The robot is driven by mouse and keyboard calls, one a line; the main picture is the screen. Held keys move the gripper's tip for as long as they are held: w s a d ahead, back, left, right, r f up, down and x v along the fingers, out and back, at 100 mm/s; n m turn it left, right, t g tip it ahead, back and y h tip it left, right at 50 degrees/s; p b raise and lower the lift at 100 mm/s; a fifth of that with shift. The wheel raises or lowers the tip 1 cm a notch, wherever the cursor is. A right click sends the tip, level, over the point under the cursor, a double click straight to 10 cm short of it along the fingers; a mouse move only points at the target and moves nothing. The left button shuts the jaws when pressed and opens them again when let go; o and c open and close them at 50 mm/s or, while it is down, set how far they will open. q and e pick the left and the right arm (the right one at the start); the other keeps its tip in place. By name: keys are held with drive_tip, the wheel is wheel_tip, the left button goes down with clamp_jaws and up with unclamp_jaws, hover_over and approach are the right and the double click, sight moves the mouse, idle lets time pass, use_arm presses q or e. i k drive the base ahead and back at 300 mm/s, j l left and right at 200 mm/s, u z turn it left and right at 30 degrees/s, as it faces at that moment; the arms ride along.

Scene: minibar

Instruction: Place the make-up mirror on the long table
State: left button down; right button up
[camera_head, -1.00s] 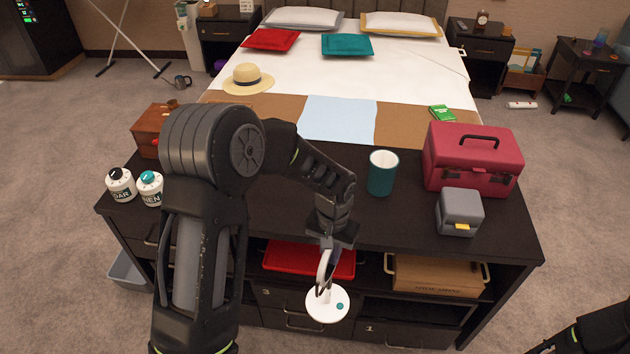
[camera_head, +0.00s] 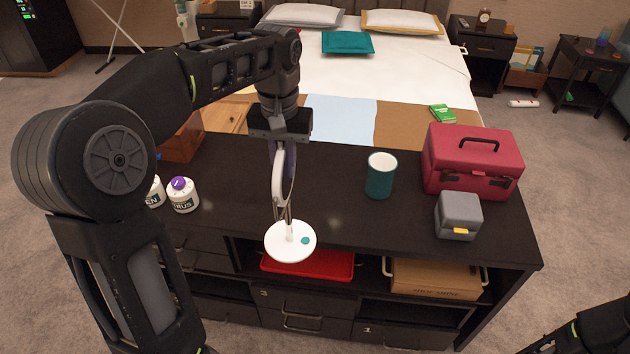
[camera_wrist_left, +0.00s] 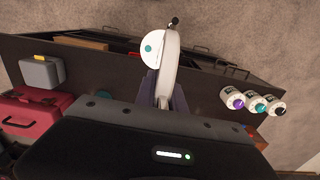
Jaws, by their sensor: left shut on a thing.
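The make-up mirror (camera_head: 290,240) has a round white base with a small teal dot and a white-rimmed head. My left gripper (camera_head: 282,150) is shut on the mirror and points down, with the mirror hanging below it, base lowest. The mirror also shows in the left wrist view (camera_wrist_left: 168,65), held in front of the gripper (camera_wrist_left: 165,105). The long table (camera_head: 340,205) is the dark cabinet at the foot of the bed. In the head view the base overlaps the table's front edge; whether it touches cannot be told. My right arm shows only partly at the bottom right, its gripper out of view.
On the table stand a teal cup (camera_head: 380,177), a red case (camera_head: 470,165), a small grey box (camera_head: 458,215), a wooden box (camera_head: 183,140) and white jars (camera_head: 183,198). The middle of the tabletop is clear. A red tray (camera_head: 310,265) lies on the shelf below.

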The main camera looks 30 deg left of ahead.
sight(329, 192)
drive_tip(key=i, duration=0.9)
